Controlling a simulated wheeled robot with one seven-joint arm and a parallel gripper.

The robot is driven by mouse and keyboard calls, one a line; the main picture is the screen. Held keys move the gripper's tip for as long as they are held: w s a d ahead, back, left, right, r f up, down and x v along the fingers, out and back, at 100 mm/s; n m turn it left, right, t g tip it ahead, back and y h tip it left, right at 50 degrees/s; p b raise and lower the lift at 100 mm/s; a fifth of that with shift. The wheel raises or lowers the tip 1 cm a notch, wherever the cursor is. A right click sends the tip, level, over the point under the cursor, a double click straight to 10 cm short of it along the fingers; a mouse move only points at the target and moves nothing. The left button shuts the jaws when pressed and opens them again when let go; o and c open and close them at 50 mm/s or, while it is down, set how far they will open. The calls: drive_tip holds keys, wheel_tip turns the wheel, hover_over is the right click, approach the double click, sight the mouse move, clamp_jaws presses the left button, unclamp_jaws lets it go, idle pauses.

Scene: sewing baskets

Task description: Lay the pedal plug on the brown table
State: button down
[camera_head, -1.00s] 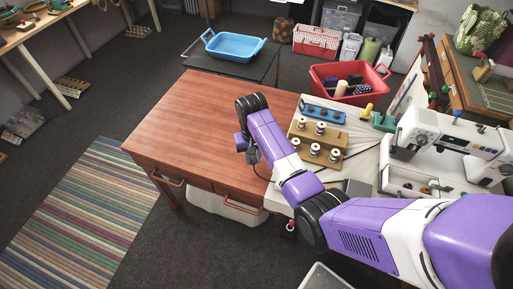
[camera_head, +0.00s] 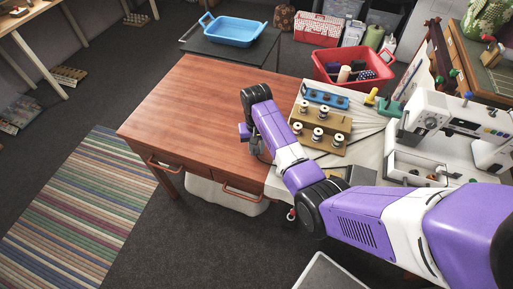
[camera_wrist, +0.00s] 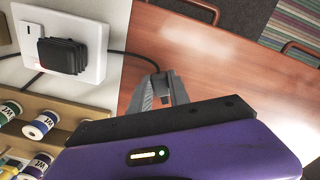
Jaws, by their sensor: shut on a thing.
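The brown table (camera_head: 195,110) stands in the middle of the head view, its reddish-brown top bare. It also fills much of the wrist view (camera_wrist: 225,70). My gripper (camera_wrist: 165,78) is over the table's right part, near its border with the white worktop. Its grey fingers are shut on a small dark piece, the pedal plug (camera_wrist: 165,88), mostly hidden between them. A black cable runs to the fingers from the side of the white socket plate (camera_wrist: 88,30). Another black plug (camera_wrist: 62,56) sits in that plate. In the head view my arm hides the held plug.
Right of the table, the white worktop carries a wooden rack of thread spools (camera_head: 320,132), a blue holder (camera_head: 325,95), a sewing machine (camera_head: 440,115) and a red basket (camera_head: 340,65). A blue tray (camera_head: 232,32) stands behind. The table's left and middle are free.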

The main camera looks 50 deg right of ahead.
drive_tip(key=c, duration=1.1)
unclamp_jaws()
drive_tip(key=shift+c, duration=0.2)
drive_tip(key=shift+r, duration=0.15)
wheel_tip(320, 180, up, 8)
drive_tip(key=shift+f, duration=0.2)
